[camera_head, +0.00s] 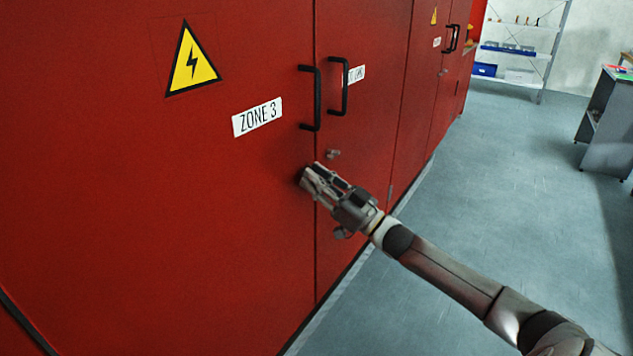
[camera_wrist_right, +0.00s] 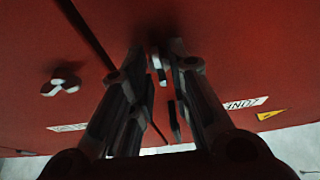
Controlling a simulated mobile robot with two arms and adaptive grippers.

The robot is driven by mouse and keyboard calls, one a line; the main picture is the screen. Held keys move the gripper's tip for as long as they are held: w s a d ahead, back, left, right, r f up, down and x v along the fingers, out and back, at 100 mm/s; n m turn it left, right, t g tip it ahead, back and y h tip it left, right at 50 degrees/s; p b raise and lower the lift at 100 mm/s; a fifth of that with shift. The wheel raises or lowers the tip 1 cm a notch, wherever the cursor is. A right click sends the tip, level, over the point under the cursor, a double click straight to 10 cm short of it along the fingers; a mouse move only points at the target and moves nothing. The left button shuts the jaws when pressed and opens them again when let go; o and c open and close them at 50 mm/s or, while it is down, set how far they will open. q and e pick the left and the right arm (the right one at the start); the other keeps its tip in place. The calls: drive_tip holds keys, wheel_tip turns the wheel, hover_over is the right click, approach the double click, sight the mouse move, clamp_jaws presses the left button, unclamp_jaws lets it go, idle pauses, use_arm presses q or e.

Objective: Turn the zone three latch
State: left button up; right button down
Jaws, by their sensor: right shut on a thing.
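The red cabinet door with the ZONE 3 label (camera_head: 257,117) fills the left of the head view. My right gripper (camera_head: 311,177) is at this door's right edge, below its black handle (camera_head: 310,98). In the right wrist view its two fingers (camera_wrist_right: 160,75) are shut on a small metal piece, the zone three latch (camera_wrist_right: 157,66), mostly hidden between them. In the head view the gripper covers the latch. My left gripper is not in view.
A similar latch (camera_head: 333,154) sits on the neighbouring door, close to my gripper; it also shows in the right wrist view (camera_wrist_right: 61,86). That door has a black handle (camera_head: 339,87). Open grey floor (camera_head: 480,200) lies right of the cabinets, with a grey bench (camera_head: 608,125) and shelves beyond.

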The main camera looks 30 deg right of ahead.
drive_tip(key=c, duration=1.6)
unclamp_jaws()
drive_tip(key=shift+f, duration=0.1)
drive_tip(key=v, duration=1.2)
